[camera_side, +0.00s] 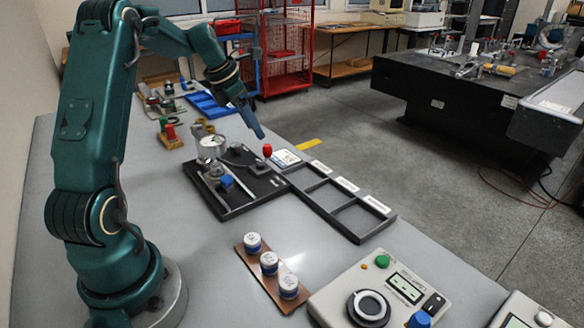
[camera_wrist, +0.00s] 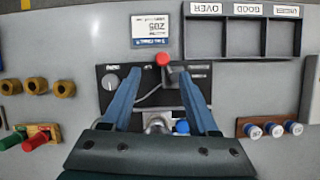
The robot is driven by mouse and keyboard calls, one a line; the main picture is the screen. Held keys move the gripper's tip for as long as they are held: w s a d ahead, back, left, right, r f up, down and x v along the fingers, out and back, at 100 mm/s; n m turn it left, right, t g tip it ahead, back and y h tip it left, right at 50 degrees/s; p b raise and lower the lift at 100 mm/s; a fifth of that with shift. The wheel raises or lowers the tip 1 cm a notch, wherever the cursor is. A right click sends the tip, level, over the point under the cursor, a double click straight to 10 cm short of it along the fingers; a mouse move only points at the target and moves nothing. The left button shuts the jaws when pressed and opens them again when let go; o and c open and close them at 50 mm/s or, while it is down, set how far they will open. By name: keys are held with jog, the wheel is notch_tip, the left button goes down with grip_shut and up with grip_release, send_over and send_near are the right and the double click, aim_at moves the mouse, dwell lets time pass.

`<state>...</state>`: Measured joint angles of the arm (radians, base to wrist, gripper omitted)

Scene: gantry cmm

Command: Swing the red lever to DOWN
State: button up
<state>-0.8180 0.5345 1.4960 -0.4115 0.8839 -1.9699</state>
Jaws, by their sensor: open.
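The red lever knob (camera_side: 267,149) stands up at the back right edge of a black fixture plate (camera_side: 240,207). In the wrist view the red knob (camera_wrist: 162,59) lies just beyond my fingertips, near the middle between them. Its lever shaft is mostly too small to make out. My gripper (camera_side: 261,135) is open and empty, pointing down just above and to the left of the knob in the side view. In the wrist view my gripper (camera_wrist: 160,76) shows two blue fingers spread apart over the plate. I cannot see contact with the knob.
The plate bears a round dial gauge (camera_side: 213,146) and a blue knob (camera_side: 227,181). A three-compartment black tray (camera_side: 322,205) and a card (camera_side: 284,158) lie beside it. A wooden holder (camera_side: 260,269) with three white cylinders and a control box (camera_side: 385,300) stand in front.

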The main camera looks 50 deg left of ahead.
jog(key=d+r+m+t, duration=0.1)
jog(key=d+r+m, duration=0.6)
jog(key=d, duration=0.5)
jog(key=s+d+r+m, duration=0.3)
jog(key=s+d+m, duration=0.6)
jog(key=d+m, duration=0.2)
jog(key=shift+s+d+m+t, duration=0.25)
jog(key=shift+d+m+t, duration=0.1)
jog(key=shift+m, duration=0.45)
